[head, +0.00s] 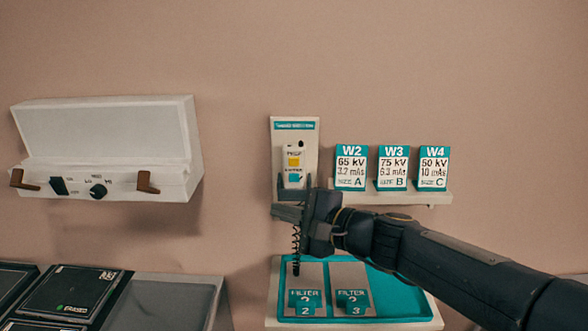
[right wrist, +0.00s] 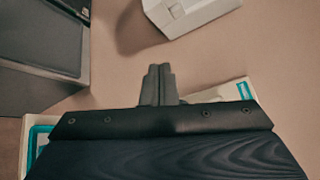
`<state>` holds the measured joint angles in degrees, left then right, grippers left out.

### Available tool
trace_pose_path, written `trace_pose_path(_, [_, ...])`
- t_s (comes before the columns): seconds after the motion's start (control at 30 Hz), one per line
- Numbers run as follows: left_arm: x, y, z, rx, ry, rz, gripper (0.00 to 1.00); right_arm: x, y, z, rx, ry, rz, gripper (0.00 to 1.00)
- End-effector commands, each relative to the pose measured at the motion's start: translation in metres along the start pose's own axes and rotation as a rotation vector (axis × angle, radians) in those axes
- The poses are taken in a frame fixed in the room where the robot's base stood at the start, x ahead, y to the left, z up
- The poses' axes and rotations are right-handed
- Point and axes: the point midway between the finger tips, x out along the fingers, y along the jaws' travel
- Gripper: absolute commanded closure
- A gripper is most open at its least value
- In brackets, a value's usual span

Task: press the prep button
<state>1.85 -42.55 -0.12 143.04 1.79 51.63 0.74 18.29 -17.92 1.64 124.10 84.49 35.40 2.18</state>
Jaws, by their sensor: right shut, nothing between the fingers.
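A white hand switch (head: 293,152) hangs on a pale wall plate (head: 308,132) with a teal label strip. It has a yellow button (head: 293,160) under small lettering that looks like PREP, and a blue button (head: 294,178) below it. A dark coiled cord (head: 296,246) hangs below. My right gripper (head: 276,213) comes in from the right, fingers pointing left, just below the hand switch in the picture. I cannot tell its depth gap to the wall. In the right wrist view its fingers (right wrist: 158,85) are together and empty; the buttons are not visible there.
A shelf (head: 430,196) with cards W2, W3 and W4 is right of the plate. A teal tray (head: 405,308) holding FILTER 2 and FILTER 3 plates is below. A white open-lidded control box (head: 105,180) is at left, above dark cassettes (head: 75,293). Bare wall lies between.

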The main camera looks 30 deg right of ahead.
Motion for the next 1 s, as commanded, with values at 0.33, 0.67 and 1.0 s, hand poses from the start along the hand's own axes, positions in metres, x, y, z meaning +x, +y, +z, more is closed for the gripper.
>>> trace_pose_path(0.33, [0.005,-0.002,0.003,0.0,0.0,0.0,1.0,0.01,-0.034,-0.053,0.287,0.104,-0.17,1.0])
trace_pose_path(0.67, [0.004,-0.002,0.002,0.0,0.0,0.0,1.0,0.011,-0.036,-0.054,0.285,0.102,-0.169,1.0])
trace_pose_path(1.0, [-0.009,0.004,-0.005,0.0,0.0,0.0,1.0,0.033,-0.054,-0.081,0.285,0.102,-0.167,1.0])
